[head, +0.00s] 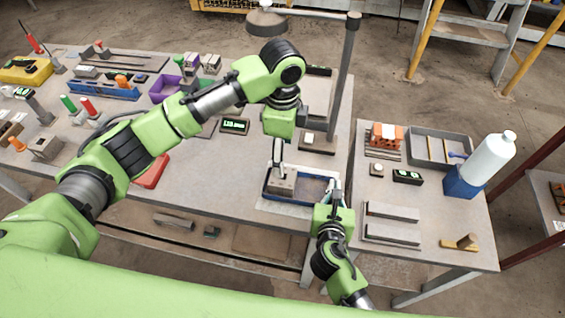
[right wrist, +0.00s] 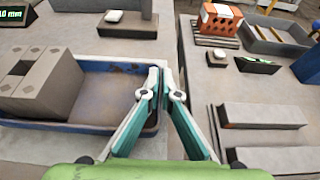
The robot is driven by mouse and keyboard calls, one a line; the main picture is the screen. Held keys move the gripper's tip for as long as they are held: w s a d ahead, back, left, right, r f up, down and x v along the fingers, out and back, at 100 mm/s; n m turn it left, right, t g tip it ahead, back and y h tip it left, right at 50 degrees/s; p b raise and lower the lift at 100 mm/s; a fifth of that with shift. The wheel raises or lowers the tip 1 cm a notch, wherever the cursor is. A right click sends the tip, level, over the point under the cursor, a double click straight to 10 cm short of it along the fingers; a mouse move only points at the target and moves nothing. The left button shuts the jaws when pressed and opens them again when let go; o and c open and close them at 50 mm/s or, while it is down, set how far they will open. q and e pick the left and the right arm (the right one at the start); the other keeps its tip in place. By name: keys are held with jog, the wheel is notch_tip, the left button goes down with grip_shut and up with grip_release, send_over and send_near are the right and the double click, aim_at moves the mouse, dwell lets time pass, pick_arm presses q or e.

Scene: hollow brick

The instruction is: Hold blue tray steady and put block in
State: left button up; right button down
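The blue tray (head: 313,188) lies on the table near its front right corner, with a grey hollow block (head: 282,184) inside at its left end. In the right wrist view the block (right wrist: 40,82) sits in the tray (right wrist: 110,67), with a dark hollow in its middle. My left gripper (head: 280,172) points down at the block's top; its fingertips are too small to tell whether they grip it. My right gripper (head: 335,186) is at the tray's right wall. In the right wrist view its fingers (right wrist: 162,75) close around that wall, one inside and one outside.
A side table to the right holds two grey bars (head: 392,222), an orange brick (head: 386,132), a grey bin (head: 440,150) and a white bottle in a blue holder (head: 463,182). A small display (head: 235,126) and a red item (head: 151,172) lie left of the tray.

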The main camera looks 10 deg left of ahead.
pick_arm(q)
jog(key=shift+r, duration=0.65)
pick_arm(e)
jog(key=c, duration=2.2)
grip_release()
